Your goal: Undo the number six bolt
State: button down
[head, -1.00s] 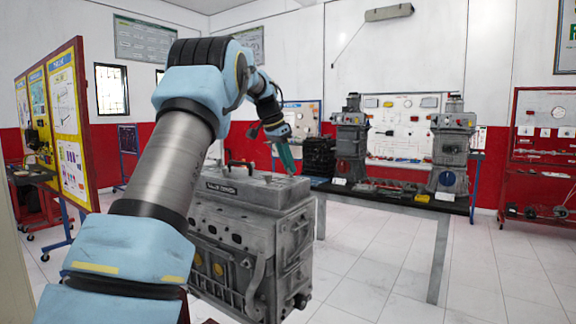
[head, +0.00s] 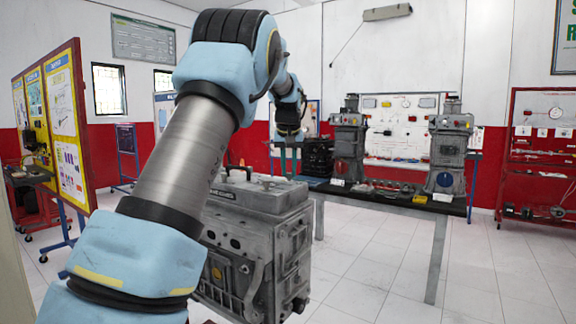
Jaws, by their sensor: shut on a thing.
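The engine block (head: 232,255) stands in front of me, its lower left covered by my arm. Its grey cover (head: 285,199) carries a dark handle and a label plate at the left. Small fittings show on the cover's top, but I cannot read bolt numbers or tell which is number six. My gripper (head: 289,176) points straight down with its teal fingers over the far part of the cover. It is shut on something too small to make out. I cannot tell whether its fingertips touch the cover.
A dark-topped bench (head: 395,198) stands behind to the right, with two grey engine columns, (head: 350,145) and (head: 447,160), and loose tools on it. A poster board (head: 50,125) stands at the left. The tiled floor at the front right is clear.

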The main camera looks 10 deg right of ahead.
jog(key=n+p, duration=0.1)
jog(key=n+y+p, duration=0.1)
jog(key=n, duration=0.1)
jog(key=n+y+p, duration=0.1)
jog(key=shift+d+r+n, duration=0.25)
jog(key=shift+d+n, duration=0.05)
jog(key=n+y+p, duration=0.1)
jog(key=n, duration=0.1)
jog(key=n+y+p, duration=0.1)
jog(key=n+p, duration=0.1)
jog(key=n, duration=0.1)
jog(key=shift+w+d+f+g, duration=0.1)
jog(key=shift+d+g, duration=0.1)
jog(key=shift+g, duration=0.1)
jog(key=n, duration=0.2)
jog(key=n+g+y, duration=0.1)
jog(key=n, duration=0.2)
jog(key=shift+w+f+p, duration=0.15)
jog(key=shift+w+p, duration=0.05)
jog(key=shift+p, duration=0.2)
jog(key=shift+d+n+g+y, duration=0.15)
jog(key=shift+n+g, duration=0.25)
jog(key=shift+n, duration=0.45)
jog(key=shift+a+n+g+y, duration=0.15)
jog(key=shift+n+g, duration=0.25)
jog(key=shift+n, duration=0.45)
jog(key=shift+w+d+n, duration=0.1)
jog(key=shift+n, duration=0.5)
